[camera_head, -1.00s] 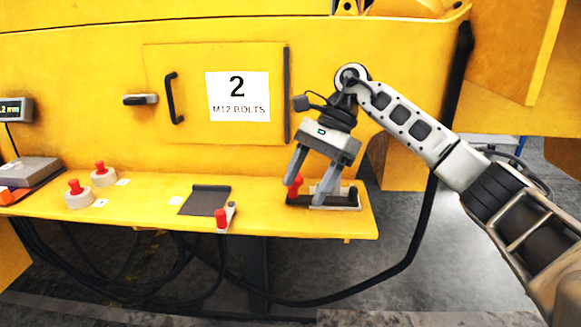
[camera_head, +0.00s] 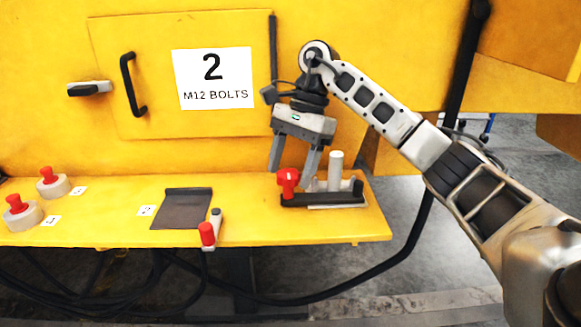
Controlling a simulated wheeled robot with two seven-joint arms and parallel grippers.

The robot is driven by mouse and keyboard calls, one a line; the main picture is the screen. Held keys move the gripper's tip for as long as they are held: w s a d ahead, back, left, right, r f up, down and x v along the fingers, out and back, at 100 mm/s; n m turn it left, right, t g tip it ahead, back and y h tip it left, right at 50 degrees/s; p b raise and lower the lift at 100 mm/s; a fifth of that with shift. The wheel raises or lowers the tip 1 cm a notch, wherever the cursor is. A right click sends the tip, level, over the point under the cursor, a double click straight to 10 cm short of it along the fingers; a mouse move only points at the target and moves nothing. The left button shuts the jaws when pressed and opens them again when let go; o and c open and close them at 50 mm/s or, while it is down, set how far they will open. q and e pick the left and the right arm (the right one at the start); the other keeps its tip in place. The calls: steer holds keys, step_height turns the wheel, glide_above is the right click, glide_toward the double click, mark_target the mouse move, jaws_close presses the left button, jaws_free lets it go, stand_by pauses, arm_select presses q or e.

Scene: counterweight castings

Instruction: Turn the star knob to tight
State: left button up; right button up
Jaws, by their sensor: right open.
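The red star knob (camera_head: 288,179) sits on the left part of a dark clamp base (camera_head: 318,199) at the right end of the yellow shelf. A light grey upright post (camera_head: 336,168) stands on the same base to its right. My right gripper (camera_head: 291,178) is open and points down. In the picture its two fingers show on either side of the knob, one left and one right. I cannot tell whether they touch it or how far they are in depth. No tight or loose mark is readable. My left gripper is not in view.
A red-tipped lever (camera_head: 207,233) is at the shelf's front edge, beside a dark grey flap (camera_head: 182,208). Two red buttons (camera_head: 47,176) (camera_head: 16,204) are at the left. The yellow panel with the "2 M12 BOLTS" sign (camera_head: 213,78) rises behind. Black cables hang below the shelf.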

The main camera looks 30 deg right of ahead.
steer(key=shift+f, duration=0.1)
steer(key=c, duration=1)
